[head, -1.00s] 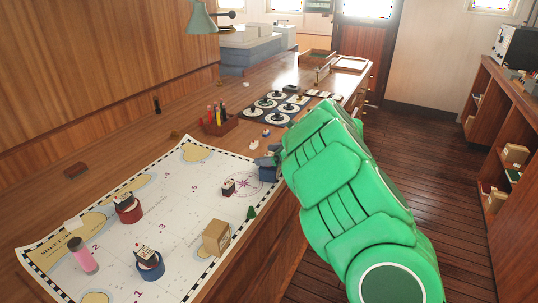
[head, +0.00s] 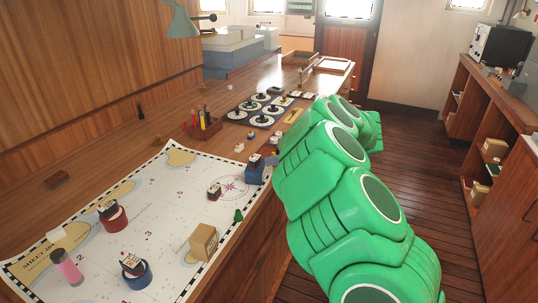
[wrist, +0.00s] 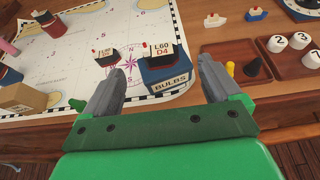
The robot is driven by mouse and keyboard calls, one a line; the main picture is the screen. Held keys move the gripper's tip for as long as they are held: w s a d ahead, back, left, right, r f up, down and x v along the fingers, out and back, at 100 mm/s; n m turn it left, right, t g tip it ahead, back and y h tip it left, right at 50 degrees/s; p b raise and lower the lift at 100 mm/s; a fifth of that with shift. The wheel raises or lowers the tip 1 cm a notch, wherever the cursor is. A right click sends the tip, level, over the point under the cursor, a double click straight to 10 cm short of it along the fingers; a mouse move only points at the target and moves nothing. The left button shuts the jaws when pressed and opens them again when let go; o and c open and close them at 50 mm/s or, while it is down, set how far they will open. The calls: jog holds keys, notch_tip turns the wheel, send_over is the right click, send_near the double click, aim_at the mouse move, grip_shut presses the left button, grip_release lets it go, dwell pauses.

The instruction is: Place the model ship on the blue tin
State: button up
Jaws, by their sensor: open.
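A blue box-shaped tin marked BULBS (wrist: 170,84) stands at the chart's edge; it also shows in the head view (head: 256,174). A model ship with a dark hull (wrist: 156,60) and a card reading L60 D4 sits on top of it, appearing upright. My gripper (wrist: 158,71) is open, with the tin and ship seen between and beyond its two grey fingers. I see no finger touching the ship. In the head view my gripper is hidden behind my green arm.
A small dark ship (head: 214,192) stands on the chart (head: 175,210). A red round holder (head: 115,219) and a blue round holder (head: 137,278) carry other pieces. A cardboard box (head: 203,243) and pink cylinder (head: 68,267) stand nearby. Small boats and a pen holder (head: 205,129) lie beyond.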

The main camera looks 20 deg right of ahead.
jog(key=shift+v, duration=1.1)
